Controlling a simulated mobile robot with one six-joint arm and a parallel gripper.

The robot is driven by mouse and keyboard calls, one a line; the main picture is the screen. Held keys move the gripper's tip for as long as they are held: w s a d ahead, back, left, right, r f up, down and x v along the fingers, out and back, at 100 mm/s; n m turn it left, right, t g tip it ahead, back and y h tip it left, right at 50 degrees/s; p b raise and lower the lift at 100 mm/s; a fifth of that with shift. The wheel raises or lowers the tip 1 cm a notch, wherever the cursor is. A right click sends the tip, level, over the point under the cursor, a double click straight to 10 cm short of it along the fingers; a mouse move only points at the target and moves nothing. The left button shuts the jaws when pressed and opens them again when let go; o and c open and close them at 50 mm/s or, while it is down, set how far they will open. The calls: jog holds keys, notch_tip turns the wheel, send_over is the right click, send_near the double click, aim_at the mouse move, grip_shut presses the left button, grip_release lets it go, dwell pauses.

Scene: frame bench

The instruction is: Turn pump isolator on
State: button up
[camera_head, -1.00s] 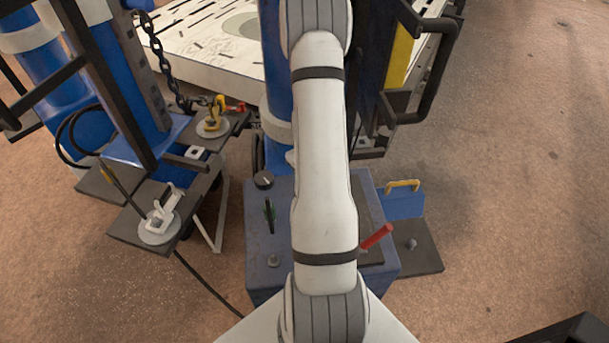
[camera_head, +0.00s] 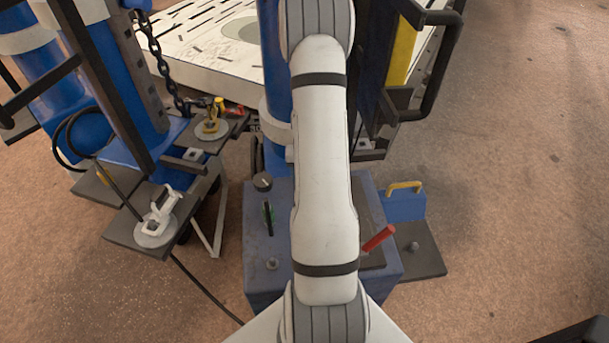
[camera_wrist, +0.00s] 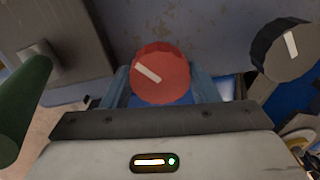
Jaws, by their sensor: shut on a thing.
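A red round knob (camera_wrist: 161,72) with a white pointer line sits on a blue-grey panel (camera_wrist: 215,30) in the wrist view. Its line slants from upper left to lower right. My gripper (camera_wrist: 162,92) is shut on this knob, with a bluish finger on each side. In the head view my own arm hides the gripper and the red knob. A black knob (camera_wrist: 287,48) with a white line is to the right in the wrist view, and also shows in the head view (camera_head: 262,182). I see no label, so I cannot tell which control is the pump isolator.
A green handle (camera_wrist: 22,105) is left in the wrist view, close to my gripper. The blue box (camera_head: 258,240) carries a green-and-black lever (camera_head: 267,218) and a red handle (camera_head: 378,238). A clamp plate (camera_head: 155,232) stands left. The floor at right is open.

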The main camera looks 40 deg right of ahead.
jog(key=shift+s+f, duration=0.1)
jog(key=shift+s, duration=0.05)
jog(key=o, duration=1)
jog(key=shift+d+r, duration=0.1)
jog(key=shift+r, duration=0.4)
notch_tip(320, 180, up, 7)
jog(key=shift+f+p, duration=0.1)
jog(key=shift+p, duration=0.25)
